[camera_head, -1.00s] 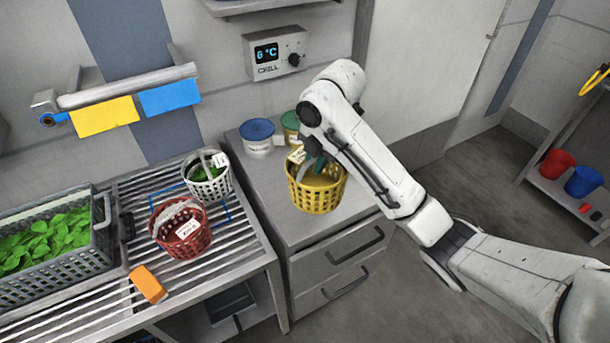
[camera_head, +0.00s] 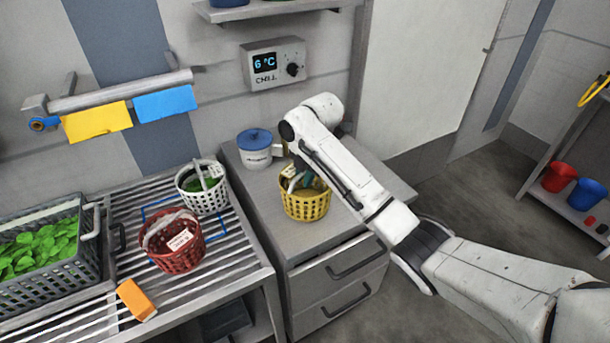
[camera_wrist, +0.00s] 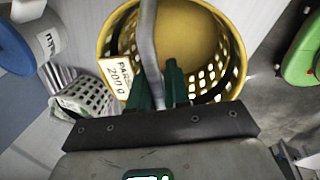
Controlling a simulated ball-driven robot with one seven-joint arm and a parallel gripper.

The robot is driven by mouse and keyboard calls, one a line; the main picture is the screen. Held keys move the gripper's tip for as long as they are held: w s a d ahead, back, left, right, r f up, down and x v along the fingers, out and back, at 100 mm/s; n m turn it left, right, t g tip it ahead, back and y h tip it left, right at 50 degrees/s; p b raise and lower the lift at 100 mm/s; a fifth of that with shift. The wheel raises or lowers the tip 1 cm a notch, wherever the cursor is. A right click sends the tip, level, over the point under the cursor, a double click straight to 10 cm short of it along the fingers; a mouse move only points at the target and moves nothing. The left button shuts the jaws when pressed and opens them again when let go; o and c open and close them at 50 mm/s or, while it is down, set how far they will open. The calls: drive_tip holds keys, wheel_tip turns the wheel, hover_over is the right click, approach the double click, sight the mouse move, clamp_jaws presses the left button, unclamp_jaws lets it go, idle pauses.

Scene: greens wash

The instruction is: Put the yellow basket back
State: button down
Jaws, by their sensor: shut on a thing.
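The yellow basket (camera_head: 305,207) is a round, perforated basket at the grey cabinet top, behind its front edge. In the wrist view the yellow basket (camera_wrist: 236,60) is below my gripper, with its inside open to view and a white label with black print on its rim. My gripper (camera_head: 303,176) is over the basket, partly hidden by my arm. Its green fingers (camera_wrist: 155,90) are shut on the basket's grey handle (camera_wrist: 148,45). The basket looks about upright. I cannot tell whether its base touches the cabinet top.
The slatted rack holds a red basket (camera_head: 172,255), a white basket (camera_head: 206,197), a dark crate (camera_head: 92,262) of greens and an orange block (camera_head: 136,299). Blue outline marks (camera_head: 150,213) show on the rack. A blue-lidded tub (camera_head: 256,158) stands behind the yellow basket.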

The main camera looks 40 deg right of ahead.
drive_tip(key=shift+f, duration=0.25)
drive_tip(key=shift+f, duration=0.15)
drive_tip(key=c, duration=1.1)
unclamp_jaws()
drive_tip(key=p+v, duration=0.1)
drive_tip(key=v, duration=1.1)
